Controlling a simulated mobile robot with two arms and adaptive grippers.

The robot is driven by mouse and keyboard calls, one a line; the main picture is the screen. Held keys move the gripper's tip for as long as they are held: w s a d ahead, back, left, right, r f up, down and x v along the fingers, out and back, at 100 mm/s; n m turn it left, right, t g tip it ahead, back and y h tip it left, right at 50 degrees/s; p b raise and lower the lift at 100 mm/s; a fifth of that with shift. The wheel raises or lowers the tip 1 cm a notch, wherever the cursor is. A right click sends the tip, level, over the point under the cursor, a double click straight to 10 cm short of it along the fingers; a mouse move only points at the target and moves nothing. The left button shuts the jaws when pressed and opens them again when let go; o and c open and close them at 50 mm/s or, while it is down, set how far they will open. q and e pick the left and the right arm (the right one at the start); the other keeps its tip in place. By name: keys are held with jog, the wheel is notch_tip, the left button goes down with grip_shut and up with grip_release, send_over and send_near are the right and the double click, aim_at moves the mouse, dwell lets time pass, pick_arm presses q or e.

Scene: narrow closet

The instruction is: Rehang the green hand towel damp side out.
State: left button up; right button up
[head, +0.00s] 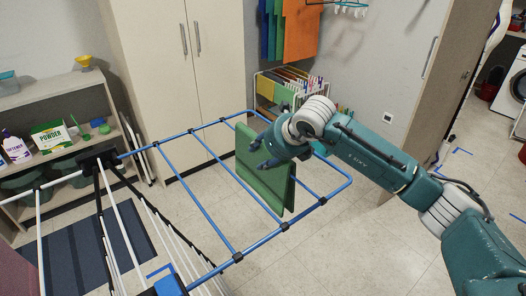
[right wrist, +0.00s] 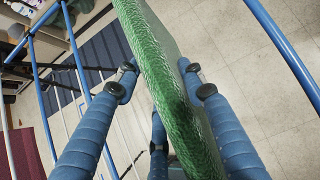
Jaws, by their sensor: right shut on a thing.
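The green hand towel (head: 262,176) hangs at the blue wing of the drying rack (head: 192,197), with its two layers side by side. My right gripper (head: 262,153) is at the towel's upper part and shut on it. In the right wrist view the towel (right wrist: 165,75) runs up between the gripper's blue fingers, with its fuzzy edge toward the camera. Which side of the towel is damp cannot be told. My left gripper is not in the frames.
A shelf (head: 60,92) with detergent and a powder box (head: 52,137) stands at the left. A beige cabinet (head: 180,70) is behind the rack. A small rack with coloured cloths (head: 290,90) stands at the back. Tiled floor is clear right of the blue wing.

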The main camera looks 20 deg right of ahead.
jog(key=shift+f+b, duration=0.55)
jog(key=shift+f, duration=0.7)
jog(key=o, duration=1.5)
jog(key=shift+c, duration=0.2)
jog(key=shift+f, duration=0.1)
